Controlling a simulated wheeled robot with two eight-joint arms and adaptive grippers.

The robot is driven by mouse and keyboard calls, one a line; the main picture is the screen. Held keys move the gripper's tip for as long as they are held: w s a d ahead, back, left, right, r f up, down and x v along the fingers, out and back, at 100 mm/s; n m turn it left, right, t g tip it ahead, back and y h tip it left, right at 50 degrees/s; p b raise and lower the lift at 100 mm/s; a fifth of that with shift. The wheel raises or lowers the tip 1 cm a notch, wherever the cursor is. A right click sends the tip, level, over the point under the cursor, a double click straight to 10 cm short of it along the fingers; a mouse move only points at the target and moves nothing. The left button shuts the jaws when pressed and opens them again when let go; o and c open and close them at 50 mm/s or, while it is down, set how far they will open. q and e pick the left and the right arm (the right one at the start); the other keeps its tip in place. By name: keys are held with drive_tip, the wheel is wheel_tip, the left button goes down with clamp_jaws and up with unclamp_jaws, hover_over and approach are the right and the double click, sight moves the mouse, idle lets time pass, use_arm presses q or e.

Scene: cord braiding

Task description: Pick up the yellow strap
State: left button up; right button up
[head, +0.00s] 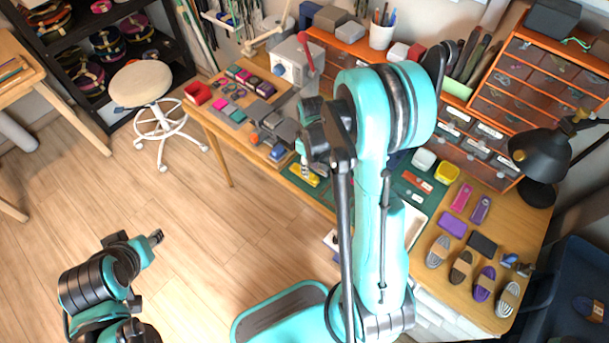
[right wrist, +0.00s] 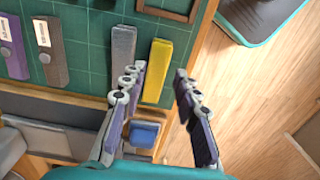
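The yellow strap (right wrist: 158,70) lies flat on the green cutting mat (right wrist: 92,42) near the table's edge in the right wrist view. In the head view the yellow strap (head: 304,175) is partly hidden by my right gripper (head: 307,163). In the right wrist view my right gripper (right wrist: 160,72) is open and empty. Its fingers show on either side of the strap's near part; how far above it they are is hard to tell. My left gripper (head: 145,270) is open and empty over the floor, away from the table.
A grey strap (right wrist: 123,58) lies close to the left of the yellow one in the right wrist view, and a blue block (right wrist: 145,134) sits below. A brown frame (right wrist: 170,8) is at the mat's far edge.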

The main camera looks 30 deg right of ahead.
drive_tip(key=f+b, duration=0.1)
drive_tip(key=f, duration=0.1)
drive_tip(key=f+b, duration=0.1)
drive_tip(key=f, duration=0.2)
drive_tip(key=shift+w+f+b, duration=0.2)
drive_tip(key=shift+f+b, duration=0.1)
drive_tip(key=shift+r, duration=0.1)
drive_tip(key=shift+c, duration=0.6)
drive_tip(key=c, duration=0.5)
drive_tip(key=shift+c, duration=0.2)
